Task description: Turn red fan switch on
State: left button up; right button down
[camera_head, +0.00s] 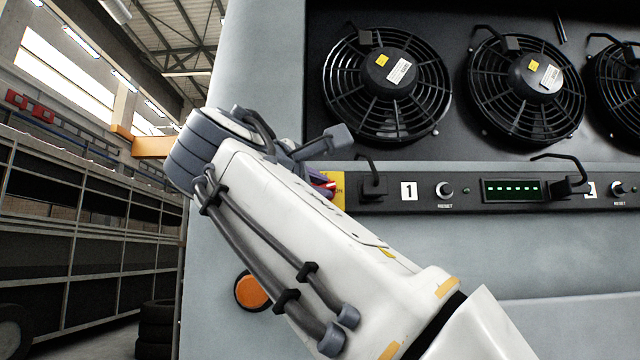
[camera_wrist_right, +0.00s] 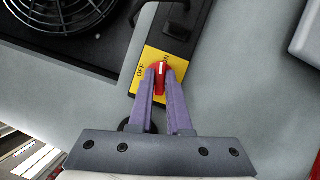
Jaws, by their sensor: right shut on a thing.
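The red fan switch (camera_wrist_right: 160,70) is a knob with a white mark, set on a yellow plate (camera_wrist_right: 152,60) lettered OFF and ON. In the right wrist view the mark points up the picture, close to the ON lettering. My right gripper (camera_wrist_right: 160,82) is shut on the knob, with one purple finger on each side of it. In the head view my right arm hides most of the switch; a little red (camera_head: 324,184) and part of the yellow plate (camera_head: 338,188) show beside the gripper (camera_head: 319,180). My left gripper is in no view.
A black control strip (camera_head: 400,203) with a RESET knob (camera_head: 445,189) and a small display (camera_head: 513,189) runs right from the switch. Black fans (camera_head: 385,105) sit above it. An orange round part (camera_head: 250,291) is on the grey panel below. Shelving (camera_head: 90,235) stands at left.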

jog(key=shift+m+g+p, duration=0.35)
jog(key=shift+m+g, duration=0.15)
jog(key=shift+m, duration=1.2)
jog(key=c, duration=0.9)
grip_release()
jog(key=shift+o, duration=0.2)
jog(key=v, duration=1)
jog(key=shift+s+r, duration=0.15)
jog(key=shift+s, duration=0.1)
jog(key=shift+a, duration=0.1)
